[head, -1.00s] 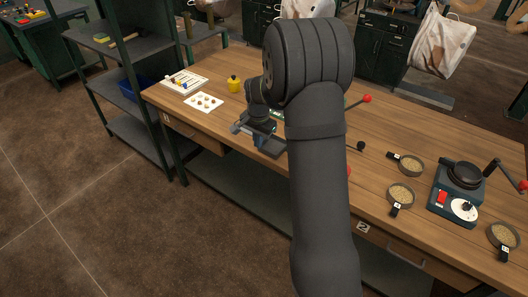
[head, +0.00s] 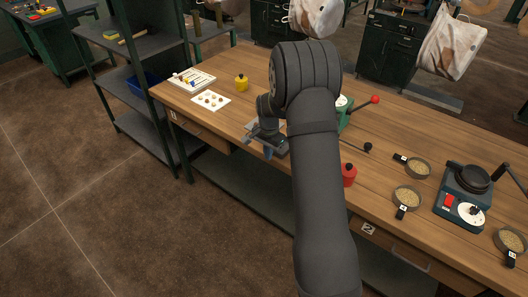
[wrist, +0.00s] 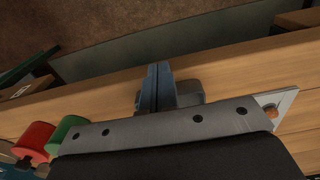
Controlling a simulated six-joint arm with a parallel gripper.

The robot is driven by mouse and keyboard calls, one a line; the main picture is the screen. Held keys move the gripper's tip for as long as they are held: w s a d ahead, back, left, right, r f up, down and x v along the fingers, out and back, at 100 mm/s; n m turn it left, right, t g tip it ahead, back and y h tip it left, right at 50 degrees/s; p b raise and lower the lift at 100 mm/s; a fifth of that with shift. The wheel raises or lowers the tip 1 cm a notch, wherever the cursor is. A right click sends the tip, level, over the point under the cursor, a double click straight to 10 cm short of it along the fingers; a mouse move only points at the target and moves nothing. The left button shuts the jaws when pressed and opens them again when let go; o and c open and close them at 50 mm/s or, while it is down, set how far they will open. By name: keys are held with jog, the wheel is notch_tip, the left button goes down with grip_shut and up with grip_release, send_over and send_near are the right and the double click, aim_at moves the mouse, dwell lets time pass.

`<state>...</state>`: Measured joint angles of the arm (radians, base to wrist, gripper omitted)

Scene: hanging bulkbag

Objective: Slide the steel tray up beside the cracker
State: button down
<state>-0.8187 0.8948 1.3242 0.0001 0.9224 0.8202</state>
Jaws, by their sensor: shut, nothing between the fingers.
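The cracker, a green lever device (head: 345,112) with a red ball on its arm, stands on the bench, partly hidden behind my arm. A pale grey metal edge (head: 250,126), which looks like the steel tray, shows just left of my gripper (head: 268,153) in the head view. In the wrist view a pale tray corner (wrist: 270,100) with a brown piece on it shows at the right; the rest is hidden. My gripper's blue fingers (wrist: 154,88) are shut and empty over the bench's front edge. Whether they touch the tray I cannot tell.
A red jar (head: 348,175) stands right of my arm; a red and a green cylinder (wrist: 66,132) show in the wrist view. Sieve-like pans (head: 407,197) and a hotplate-like device (head: 465,190) stand right.

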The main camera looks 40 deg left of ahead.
jog(key=shift+w, duration=0.65)
jog(key=w, duration=1.2)
jog(key=shift+w, duration=0.15)
jog(key=s, duration=0.4)
jog(key=shift+s+r, duration=0.15)
jog(key=shift+r, duration=0.2)
notch_tip(320, 180, up, 9)
jog(key=shift+r, duration=0.15)
